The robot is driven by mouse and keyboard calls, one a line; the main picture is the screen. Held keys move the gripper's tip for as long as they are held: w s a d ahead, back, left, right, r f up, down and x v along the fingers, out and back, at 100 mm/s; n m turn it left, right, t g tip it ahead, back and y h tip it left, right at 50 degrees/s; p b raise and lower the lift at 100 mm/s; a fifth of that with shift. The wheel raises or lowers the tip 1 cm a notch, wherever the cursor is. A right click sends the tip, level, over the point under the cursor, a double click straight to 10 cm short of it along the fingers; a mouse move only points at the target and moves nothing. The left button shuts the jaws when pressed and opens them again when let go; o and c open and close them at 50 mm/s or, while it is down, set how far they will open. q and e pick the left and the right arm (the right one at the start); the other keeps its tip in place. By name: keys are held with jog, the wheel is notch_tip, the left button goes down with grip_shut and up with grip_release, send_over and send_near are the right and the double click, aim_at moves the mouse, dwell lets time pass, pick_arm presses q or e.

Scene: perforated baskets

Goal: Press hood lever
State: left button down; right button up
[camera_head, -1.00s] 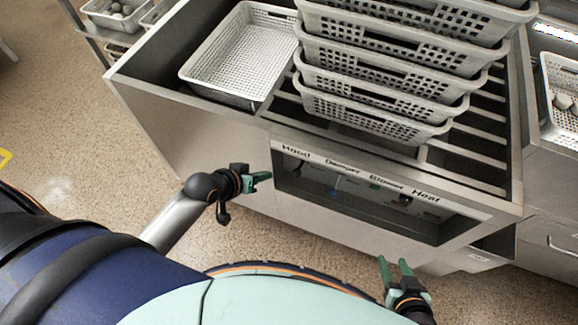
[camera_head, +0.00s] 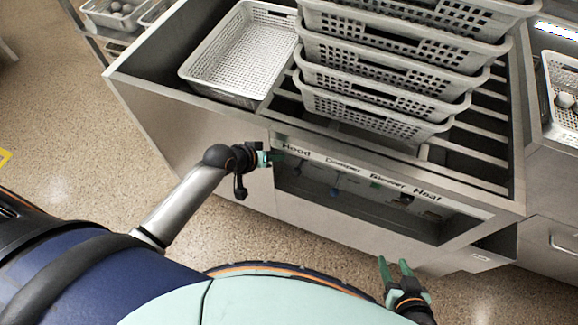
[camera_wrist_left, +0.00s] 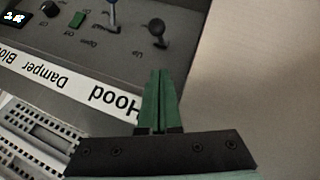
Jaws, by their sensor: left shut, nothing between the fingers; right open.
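The hood lever (camera_wrist_left: 157,26) is a short dark stick with a round black knob, standing on the recessed control panel (camera_head: 376,213) beneath the word "Hood". In the left wrist view it lies just beyond my fingertips, with a visible gap. My left gripper (camera_head: 279,158) is at the panel's left end, by the "Hood" label (camera_head: 296,148). Its green fingers are together and empty, and they also show in the left wrist view (camera_wrist_left: 160,74). In the head view I cannot make out the lever clearly. My right gripper (camera_head: 396,267) is open and empty, low in front of the cabinet.
Stacked perforated baskets (camera_head: 375,112) and a single empty basket (camera_head: 190,72) stand on the counter above. Floor is clear at left.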

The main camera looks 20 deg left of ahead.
aim_at(300, 166)
pick_arm(q)
jog(key=w+d+f+b, duration=0.1)
jog(key=w+d+f, duration=0.1)
jog(key=f, duration=0.4)
jog(key=shift+d+f, duration=0.4)
jog(key=shift+d, duration=0.1)
jog(key=shift+f, duration=0.1)
jog(key=shift+s+f+t+b, duration=0.15)
jog(key=shift+t+b, duration=0.15)
jog(key=shift+b, duration=0.2)
